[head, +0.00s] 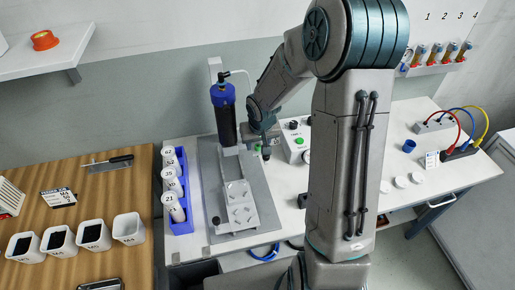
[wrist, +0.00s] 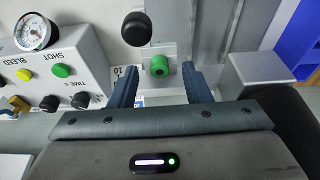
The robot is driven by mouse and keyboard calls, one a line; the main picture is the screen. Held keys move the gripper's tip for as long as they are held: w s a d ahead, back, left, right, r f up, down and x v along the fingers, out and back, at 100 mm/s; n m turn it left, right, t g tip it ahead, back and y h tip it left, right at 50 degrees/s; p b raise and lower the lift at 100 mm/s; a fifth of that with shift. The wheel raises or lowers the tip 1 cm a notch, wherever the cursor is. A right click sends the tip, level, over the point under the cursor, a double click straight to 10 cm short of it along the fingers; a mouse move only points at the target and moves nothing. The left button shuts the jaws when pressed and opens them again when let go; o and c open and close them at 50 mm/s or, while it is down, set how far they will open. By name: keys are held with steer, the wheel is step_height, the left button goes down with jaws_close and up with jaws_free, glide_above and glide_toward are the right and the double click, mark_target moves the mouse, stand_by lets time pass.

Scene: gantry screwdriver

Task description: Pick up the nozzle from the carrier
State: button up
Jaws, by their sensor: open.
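A small green round piece, which looks like the nozzle (wrist: 160,66), shows in the wrist view against a light grey metal part, likely the carrier. My gripper (wrist: 160,84) is open, with its two blue-grey fingers on either side of and just below the green piece in the picture. I cannot tell whether they touch it. Nothing is held.
A black knob (wrist: 137,28) sits close to the green piece. The control box with gauge and buttons (wrist: 50,60) stands near my gripper; it also shows in the head view (head: 297,143). A blue rack with white bottles (head: 182,220) is left of the gantry plate (head: 258,225).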

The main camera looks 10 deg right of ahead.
jaws_close()
stand_by(0.3)
